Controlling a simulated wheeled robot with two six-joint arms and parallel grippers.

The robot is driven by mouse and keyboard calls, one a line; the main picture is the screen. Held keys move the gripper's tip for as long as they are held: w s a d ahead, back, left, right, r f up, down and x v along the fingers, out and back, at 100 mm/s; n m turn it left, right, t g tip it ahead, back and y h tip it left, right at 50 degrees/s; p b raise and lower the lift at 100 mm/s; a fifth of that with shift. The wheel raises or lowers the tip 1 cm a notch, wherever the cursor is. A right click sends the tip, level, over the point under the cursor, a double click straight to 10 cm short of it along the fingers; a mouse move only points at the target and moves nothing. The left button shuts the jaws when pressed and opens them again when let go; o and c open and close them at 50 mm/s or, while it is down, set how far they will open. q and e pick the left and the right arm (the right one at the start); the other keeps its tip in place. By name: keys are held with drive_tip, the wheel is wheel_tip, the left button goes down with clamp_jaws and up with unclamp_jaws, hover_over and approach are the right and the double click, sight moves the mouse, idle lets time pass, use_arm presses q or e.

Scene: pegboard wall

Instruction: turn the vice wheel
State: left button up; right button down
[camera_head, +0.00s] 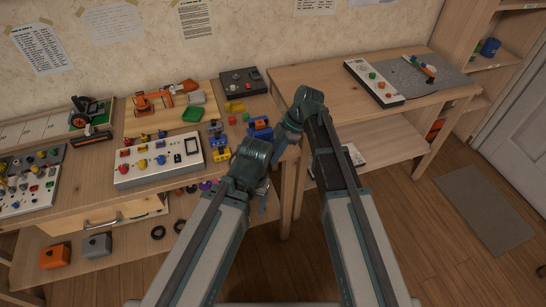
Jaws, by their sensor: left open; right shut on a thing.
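A small blue vice (260,129) stands at the right end of the left workbench, close to its front edge. Its wheel cannot be made out separately; my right gripper covers that side. My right gripper (281,146) comes down from above at the vice's right side and is shut on what appears to be the vice wheel, though its fingertips are hard to see. My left gripper (262,188) is open, lower and nearer, in front of the bench edge. My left wrist hides part of the bench front.
A white control panel (159,160), an orange toy excavator (163,97) and a dark box (243,82) are on the left bench (95,190). Coloured blocks lie around the vice. A second table (300,76) at right holds a white button panel (374,83). Floor is clear at right.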

drive_tip(key=shift+d+f+g+y+b, duration=0.15)
drive_tip(key=shift+g+y+b, duration=0.15)
drive_tip(key=shift+y+b, duration=0.4)
drive_tip(key=c, duration=0.8)
unclamp_jaws()
drive_tip(key=p+v, duration=1.1)
drive_tip(key=v, duration=0.3)
